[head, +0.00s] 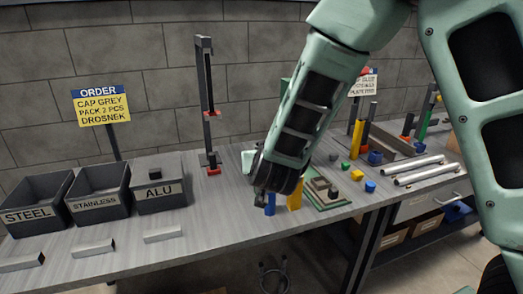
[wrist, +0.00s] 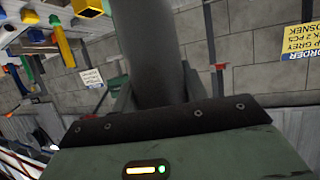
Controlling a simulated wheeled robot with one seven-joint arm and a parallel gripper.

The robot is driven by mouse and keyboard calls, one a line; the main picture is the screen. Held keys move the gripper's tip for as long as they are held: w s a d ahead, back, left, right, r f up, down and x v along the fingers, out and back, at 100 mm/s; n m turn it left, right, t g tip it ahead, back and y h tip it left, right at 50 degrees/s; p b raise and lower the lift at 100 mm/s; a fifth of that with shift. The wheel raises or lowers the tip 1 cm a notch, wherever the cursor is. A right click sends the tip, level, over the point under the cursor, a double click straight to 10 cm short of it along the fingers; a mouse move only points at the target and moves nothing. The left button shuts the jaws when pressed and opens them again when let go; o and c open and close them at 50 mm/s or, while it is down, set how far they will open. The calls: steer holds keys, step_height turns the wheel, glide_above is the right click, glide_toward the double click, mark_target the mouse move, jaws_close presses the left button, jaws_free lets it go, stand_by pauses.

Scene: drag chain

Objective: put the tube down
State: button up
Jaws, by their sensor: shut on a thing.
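My gripper (head: 262,196) hangs low over the middle of the workbench, its dark end pointing down. It is shut. In the wrist view a thick, smooth dark grey tube (wrist: 150,50) stands close in front of the camera, rising from behind the dark plate of my gripper. In the head view the held tube cannot be made out, as my gripper and arm hide that spot. I cannot tell whether the tube touches the bench. A blue piece (head: 270,204) and a yellow upright piece (head: 295,195) show just beside and below my gripper.
Bins marked STEEL (head: 35,218), STAINLESS (head: 95,218) and ALU (head: 160,197) stand at the left, with short square bars in front. A dark post (head: 205,95) with red parts stands behind. Silver round tubes (head: 420,170) lie right. Bare bench (head: 215,222) is left of my gripper.

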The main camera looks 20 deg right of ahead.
steer(key=s+d+f+n+y, duration=0.1)
steer(key=d+f, duration=0.2)
steer(key=f, duration=0.6)
steer(key=s+d+f+n+y, duration=0.1)
steer(key=d+f, duration=0.3)
steer(key=f, duration=0.5)
steer(key=s+d+f+y, duration=0.1)
steer(key=s+d+f, duration=0.2)
steer(key=f, duration=0.6)
steer(key=shift+s+d+f+n, duration=0.1)
steer(key=shift+d+f+n, duration=0.1)
steer(key=shift+d, duration=0.2)
steer(key=shift+s+d+f+n, duration=0.1)
steer(key=shift+d+f+n, duration=0.1)
steer(key=shift+d, duration=0.15)
steer(key=shift+d+r+t, duration=0.1)
steer(key=shift+r+t, duration=0.05)
steer(key=shift+t, duration=0.15)
